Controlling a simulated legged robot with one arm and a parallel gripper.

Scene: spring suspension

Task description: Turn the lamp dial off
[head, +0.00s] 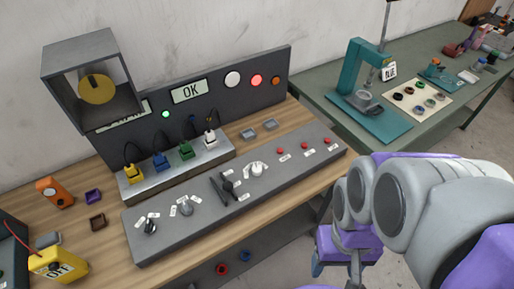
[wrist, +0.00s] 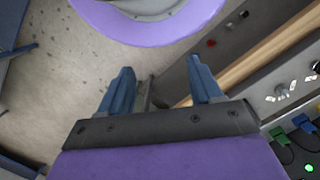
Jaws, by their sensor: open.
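A grey control panel (head: 205,225) lies on the wooden bench. It carries two grey dials at its left, one (head: 150,227) nearer the end and one (head: 186,208) further right. A black lever-like control (head: 225,187) sits mid-panel, with a white dial (head: 257,169) to its right. White labels surround the dials; their text is too small to read, so I cannot tell which is the lamp's. My gripper (wrist: 161,88) is open and empty, apart from the panel. In the head view it hangs in front of the bench, right of the panel, partly hidden by my arm.
Red buttons (head: 304,146) line the panel's right end. Behind stand a plug strip (head: 175,170) with coloured plugs and an upright board (head: 215,105) with an OK display and lit red lamp. A green table (head: 420,140) with a teal press (head: 362,85) stands at right.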

